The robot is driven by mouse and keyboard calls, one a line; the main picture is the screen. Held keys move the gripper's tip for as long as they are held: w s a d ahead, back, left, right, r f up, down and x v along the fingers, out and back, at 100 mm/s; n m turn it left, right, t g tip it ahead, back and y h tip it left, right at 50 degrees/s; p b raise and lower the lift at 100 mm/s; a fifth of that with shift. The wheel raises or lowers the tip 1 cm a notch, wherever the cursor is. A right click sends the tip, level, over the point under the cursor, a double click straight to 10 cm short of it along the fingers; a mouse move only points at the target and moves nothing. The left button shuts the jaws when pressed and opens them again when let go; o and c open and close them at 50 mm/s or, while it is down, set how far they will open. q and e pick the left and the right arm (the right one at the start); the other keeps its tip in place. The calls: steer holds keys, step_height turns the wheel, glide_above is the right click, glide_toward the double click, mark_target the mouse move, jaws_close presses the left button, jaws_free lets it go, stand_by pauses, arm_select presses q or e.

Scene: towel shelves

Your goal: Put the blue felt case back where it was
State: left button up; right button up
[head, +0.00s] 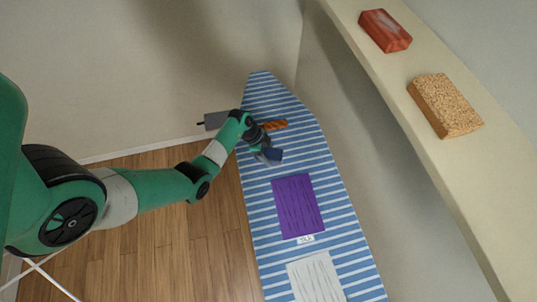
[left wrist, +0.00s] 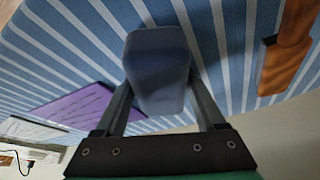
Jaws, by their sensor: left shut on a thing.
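My left gripper (head: 265,156) is over the far half of a blue-and-white striped ironing board (head: 262,215). It is shut on the blue felt case (head: 275,154), a small dark blue block with rounded edges. In the left wrist view the case (left wrist: 157,70) sits between the two fingers (left wrist: 160,100), with the striped cover behind it. I cannot tell whether the case touches the board. My right gripper is not in view.
A purple flat cloth (head: 298,206) and a white one (head: 315,278) lie on the board's near part. An orange-brown object (head: 274,125) lies beyond the gripper. A grey plate (head: 217,120) is left of the board. The shelf (head: 440,165) at right holds a red block (head: 385,30) and a tan speckled block (head: 445,105).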

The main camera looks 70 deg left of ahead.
arm_select(q)
steer(key=shift+f, duration=0.1)
steer(key=o, duration=1.3)
steer(key=shift+o, duration=0.2)
steer(key=p+v, duration=0.3)
steer(key=v, duration=0.9)
steer(key=shift+p, duration=0.3)
